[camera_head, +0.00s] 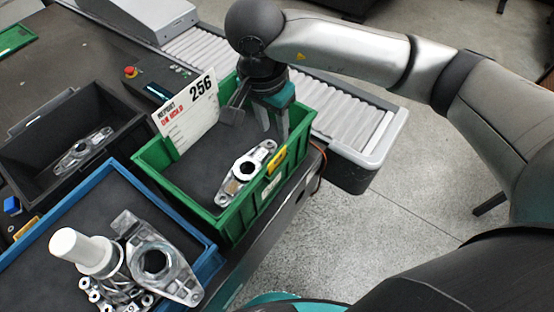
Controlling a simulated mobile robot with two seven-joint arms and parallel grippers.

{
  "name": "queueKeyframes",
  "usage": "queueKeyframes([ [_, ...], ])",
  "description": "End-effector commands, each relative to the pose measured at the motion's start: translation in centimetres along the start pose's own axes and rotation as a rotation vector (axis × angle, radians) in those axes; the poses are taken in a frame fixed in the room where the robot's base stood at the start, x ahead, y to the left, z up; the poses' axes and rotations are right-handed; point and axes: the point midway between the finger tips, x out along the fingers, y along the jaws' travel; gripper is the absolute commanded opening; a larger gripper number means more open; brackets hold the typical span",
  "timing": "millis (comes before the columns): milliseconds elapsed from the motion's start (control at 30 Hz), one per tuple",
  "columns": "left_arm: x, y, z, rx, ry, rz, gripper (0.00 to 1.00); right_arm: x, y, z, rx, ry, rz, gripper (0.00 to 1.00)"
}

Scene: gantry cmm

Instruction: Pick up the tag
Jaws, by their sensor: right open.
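The tag (188,118) is a white card printed with "256" and red lettering. It stands tilted at the back left of the green bin (222,226), at its wall. My right gripper (258,122) is over the back of the green bin, just right of the tag. Its fingers point down, apart and empty. I cannot tell whether a finger touches the tag. A metal bracket part (246,172) lies in the bin in front of the gripper. My left gripper is not in view.
A black bin (42,178) with a similar part stands at left. A blue tray (198,268) with metal parts and a white cylinder (80,250) is at front left. A roller conveyor (352,118) runs behind the green bin. A red button (130,72) is at the back.

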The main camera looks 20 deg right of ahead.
Motion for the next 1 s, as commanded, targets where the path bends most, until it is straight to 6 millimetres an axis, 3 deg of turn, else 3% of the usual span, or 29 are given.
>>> queueKeyframes([
  [100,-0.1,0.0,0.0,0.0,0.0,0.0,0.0,2.7,0.1,0.1,0.002,-0.003,0.005,0.41],
  [233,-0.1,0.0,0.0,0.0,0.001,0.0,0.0,4.8,0.1,0.1,0.001,-0.004,0.002,0.41],
  [467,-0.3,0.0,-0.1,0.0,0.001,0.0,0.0,6.3,0.0,0.2,0.0,-0.003,0.001,0.41],
  [800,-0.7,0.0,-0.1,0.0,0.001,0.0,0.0,10.7,-0.1,0.5,0.0,-0.003,0.001,0.41],
  [1000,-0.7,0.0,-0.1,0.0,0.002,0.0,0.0,11.1,-0.1,0.5,-0.001,-0.003,-0.001,0.41],
])
